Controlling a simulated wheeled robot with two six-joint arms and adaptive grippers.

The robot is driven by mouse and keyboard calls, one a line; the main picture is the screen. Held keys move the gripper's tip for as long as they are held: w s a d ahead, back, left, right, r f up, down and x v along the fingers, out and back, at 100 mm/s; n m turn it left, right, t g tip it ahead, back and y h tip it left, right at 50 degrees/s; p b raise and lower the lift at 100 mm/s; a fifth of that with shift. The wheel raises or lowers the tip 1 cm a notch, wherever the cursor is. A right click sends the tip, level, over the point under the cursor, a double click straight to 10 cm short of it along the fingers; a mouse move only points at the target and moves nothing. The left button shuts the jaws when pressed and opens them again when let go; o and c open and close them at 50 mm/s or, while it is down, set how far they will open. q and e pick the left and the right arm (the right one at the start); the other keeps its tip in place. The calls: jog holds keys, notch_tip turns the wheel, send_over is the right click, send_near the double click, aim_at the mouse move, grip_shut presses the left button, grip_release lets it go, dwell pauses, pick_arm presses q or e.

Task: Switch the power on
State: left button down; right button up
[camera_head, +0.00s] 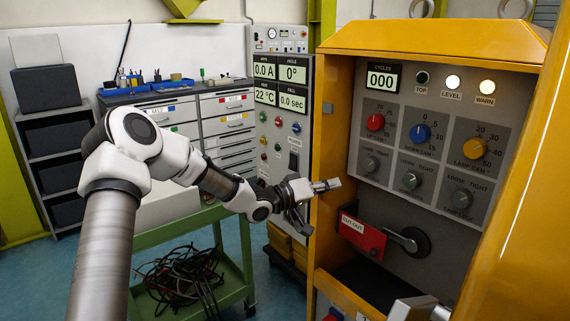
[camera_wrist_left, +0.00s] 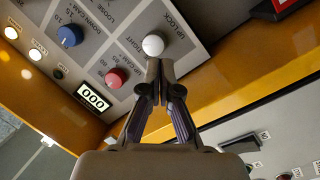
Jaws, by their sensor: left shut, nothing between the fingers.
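The yellow cabinet's control panel (camera_head: 394,140) is at the right. Below its knobs is a red plate marked CUT-OUT (camera_head: 362,236), beside a black rotary handle (camera_head: 408,242). A corner of the red plate shows in the wrist view (camera_wrist_left: 287,5). My left gripper (camera_head: 333,185) is shut and empty at the cabinet's left edge, above and left of the red plate. In the wrist view its fingertips (camera_wrist_left: 160,64) point at a pale round knob (camera_wrist_left: 153,45); contact cannot be told. A light grey part (camera_head: 416,309) at the bottom edge may be my right gripper, mostly cut off.
The panel has red (camera_head: 376,122), blue (camera_head: 420,133) and yellow (camera_head: 474,148) knobs with grey knobs below. The counter (camera_head: 382,78) reads 000; LEVEL and WARN lamps are lit, TOP is dark. A green cart (camera_head: 236,262) with cables stands left. The yellow frame edges border the panel.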

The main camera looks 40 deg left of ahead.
pick_arm(q)
jog(key=s+a+n+y+p, duration=0.2)
jog(key=s+a+n+p, duration=0.3)
jog(key=a+p, duration=0.3)
jog(key=s+a+n+y+p, duration=0.1)
jog(key=s+a+n+p, duration=0.4)
jog(key=a+p, duration=0.4)
jog(key=a+n, duration=0.1)
jog(key=a, duration=0.2)
jog(key=shift+s+a+f+g+y, duration=0.25)
jog(key=shift+s+f+g+y, duration=0.05)
jog(key=shift+s+y, duration=0.1)
jog(key=b, duration=0.4)
send_near(291, 168)
jog(key=w, duration=0.4)
jog(key=w+d+f, duration=0.1)
jog(key=w, duration=0.2)
